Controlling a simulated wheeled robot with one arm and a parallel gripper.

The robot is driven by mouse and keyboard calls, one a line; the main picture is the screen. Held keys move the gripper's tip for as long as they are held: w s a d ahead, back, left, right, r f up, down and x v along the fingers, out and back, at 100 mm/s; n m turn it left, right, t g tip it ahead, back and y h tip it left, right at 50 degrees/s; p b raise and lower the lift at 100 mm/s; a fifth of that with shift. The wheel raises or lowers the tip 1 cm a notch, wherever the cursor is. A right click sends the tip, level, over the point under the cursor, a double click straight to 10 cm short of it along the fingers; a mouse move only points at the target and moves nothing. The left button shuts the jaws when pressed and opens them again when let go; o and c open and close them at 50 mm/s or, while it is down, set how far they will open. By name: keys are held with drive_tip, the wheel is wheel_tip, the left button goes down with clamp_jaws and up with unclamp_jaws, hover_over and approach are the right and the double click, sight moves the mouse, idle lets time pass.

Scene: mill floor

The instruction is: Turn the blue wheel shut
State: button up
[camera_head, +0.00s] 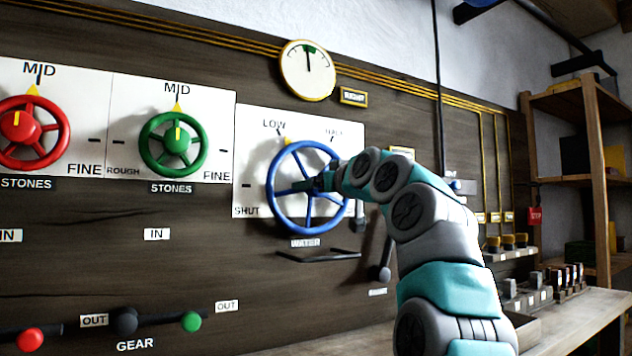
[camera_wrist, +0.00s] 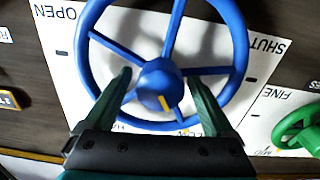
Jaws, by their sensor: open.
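The blue wheel (camera_head: 271,190) is mounted on a white panel on the dark board, above a WATER label. SHUT is printed at the panel's lower left and LOW at its upper left. A yellow pointer (camera_head: 288,140) shows at the rim's top, near LOW. My gripper (camera_head: 312,184) is at the wheel's middle and hides its hub in the head view. In the wrist view, the blue wheel (camera_wrist: 239,55) appears upside down, with a yellow mark on its hub. My open gripper (camera_wrist: 159,78) has one finger on each side of the hub; contact cannot be told.
A green wheel (camera_head: 202,158) and a red wheel (camera_head: 64,130) are to the left. A round gauge (camera_head: 307,70) is above. A dark lever (camera_head: 383,272) hangs below right of the blue wheel. A bench (camera_head: 585,318) and shelves (camera_head: 598,150) stand at the right.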

drive_tip(key=c, duration=1.4)
